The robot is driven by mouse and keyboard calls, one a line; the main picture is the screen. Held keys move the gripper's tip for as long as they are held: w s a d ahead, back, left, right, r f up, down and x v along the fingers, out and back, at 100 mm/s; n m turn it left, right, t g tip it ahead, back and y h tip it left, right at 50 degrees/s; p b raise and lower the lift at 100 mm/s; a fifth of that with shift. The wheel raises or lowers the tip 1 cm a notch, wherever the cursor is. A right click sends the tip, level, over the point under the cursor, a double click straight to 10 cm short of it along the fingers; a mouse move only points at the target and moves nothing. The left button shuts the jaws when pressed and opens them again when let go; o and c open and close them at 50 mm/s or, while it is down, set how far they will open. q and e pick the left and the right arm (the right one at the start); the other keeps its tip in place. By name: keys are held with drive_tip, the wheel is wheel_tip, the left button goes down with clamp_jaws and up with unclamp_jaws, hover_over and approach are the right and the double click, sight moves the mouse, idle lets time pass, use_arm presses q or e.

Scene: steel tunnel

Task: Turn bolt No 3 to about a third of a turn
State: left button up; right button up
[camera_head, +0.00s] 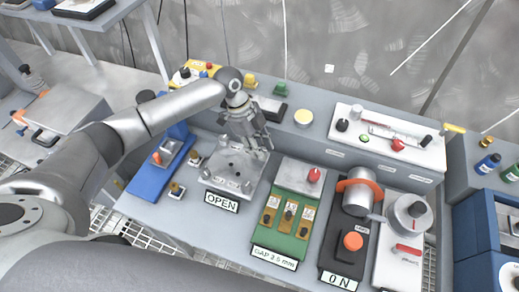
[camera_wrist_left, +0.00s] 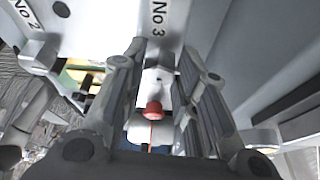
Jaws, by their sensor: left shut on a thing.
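My left gripper (camera_head: 258,148) comes down over the back right part of a grey plate (camera_head: 236,168) that carries several bolts. An OPEN sign (camera_head: 221,202) stands at the plate's front edge. In the left wrist view, my left gripper's fingers (camera_wrist_left: 160,75) are closed around a small light grey piece (camera_wrist_left: 158,82) right by the label No 3 (camera_wrist_left: 158,18), which I take as bolt No 3. A red-tipped thing (camera_wrist_left: 153,110) shows between the fingers. The bolt's turn angle cannot be read. The bolt is hidden by the fingers in the head view. My right gripper is not in view.
A green panel (camera_head: 270,238) with a GAP sign and a dark panel with an ON sign (camera_head: 338,281) lie to the right of the plate. A blue holder (camera_head: 150,180) is to the left. A white control box (camera_head: 390,135) stands at the back right.

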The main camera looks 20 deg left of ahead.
use_arm(q)
drive_tip(key=m, duration=0.1)
drive_tip(key=m+g+b, duration=0.1)
drive_tip(key=m, duration=0.1)
drive_tip(key=m+b, duration=0.1)
drive_tip(key=shift+w+d+f+m+g+y, duration=0.1)
drive_tip(key=shift+w+m+g+y, duration=0.15)
drive_tip(key=shift+m+g+y, duration=0.05)
drive_tip(key=shift+m+g+y+b, duration=0.45)
drive_tip(key=shift+m+b, duration=0.5)
drive_tip(key=shift+m, duration=0.45)
drive_tip(key=o, duration=1)
drive_tip(key=shift+r, duration=0.2)
drive_tip(key=v, duration=1.1)
drive_tip(key=shift+w+r, duration=0.2)
drive_tip(key=shift+r, duration=0.15)
